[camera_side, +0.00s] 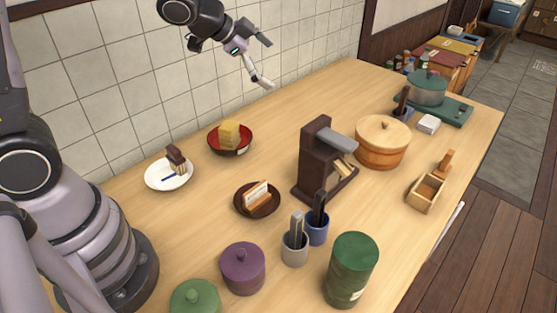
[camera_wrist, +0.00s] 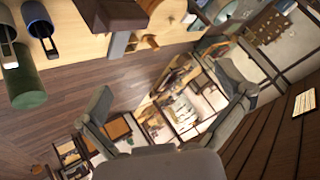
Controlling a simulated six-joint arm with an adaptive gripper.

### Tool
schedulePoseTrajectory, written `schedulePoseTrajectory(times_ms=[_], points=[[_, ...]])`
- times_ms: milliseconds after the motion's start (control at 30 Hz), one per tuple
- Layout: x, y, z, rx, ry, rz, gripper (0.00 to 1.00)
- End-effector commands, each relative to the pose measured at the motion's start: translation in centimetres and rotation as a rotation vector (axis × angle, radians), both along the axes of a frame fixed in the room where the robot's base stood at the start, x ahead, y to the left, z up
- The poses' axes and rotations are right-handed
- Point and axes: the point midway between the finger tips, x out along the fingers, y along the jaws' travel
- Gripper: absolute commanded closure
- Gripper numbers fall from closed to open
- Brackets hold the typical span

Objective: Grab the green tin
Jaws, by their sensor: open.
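The green tin (camera_side: 352,262) is a tall dark green cylinder with a pale label low on its side. It stands upright near the table's front edge in the side view. My gripper (camera_side: 268,62) is high above the back of the table near the tiled wall, far from the tin. Its fingers are spread apart and empty, and they also show in the wrist view (camera_wrist: 168,85).
A blue cup (camera_side: 317,230) and a grey cup (camera_side: 294,250) with utensils stand beside the tin. A purple lidded jar (camera_side: 243,268) and a green lidded jar (camera_side: 195,300) are to the left. A dark brown wooden device (camera_side: 315,155) stands behind. The table's back edge has free room.

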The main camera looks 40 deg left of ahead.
Motion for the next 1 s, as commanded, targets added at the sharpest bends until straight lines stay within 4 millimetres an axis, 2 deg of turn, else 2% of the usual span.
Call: schedulePoseTrajectory(times_ms=[33, 133, 200, 300, 400, 533, 667, 1000], points=[[0.6, -2.4, -2.8, -0.025, 0.02, -0.121, 0.0], [0.3, -7.1, -7.3, -0.119, 0.05, -0.363, 0.0], [-1.1, -10.1, -10.2, -0.21, 0.085, -0.518, 0.0], [-4.0, -13.2, -13.2, -0.352, 0.145, -0.695, 0.0], [-6.6, -14.9, -14.9, -0.475, 0.199, -0.813, 0.0], [-8.6, -15.9, -15.7, -0.571, 0.238, -0.888, 0.0], [-9.2, -17.2, -16.2, -0.596, 0.249, -0.908, 0.0], [-9.4, -23.0, -18.6, -0.593, 0.247, -0.906, 0.0]])
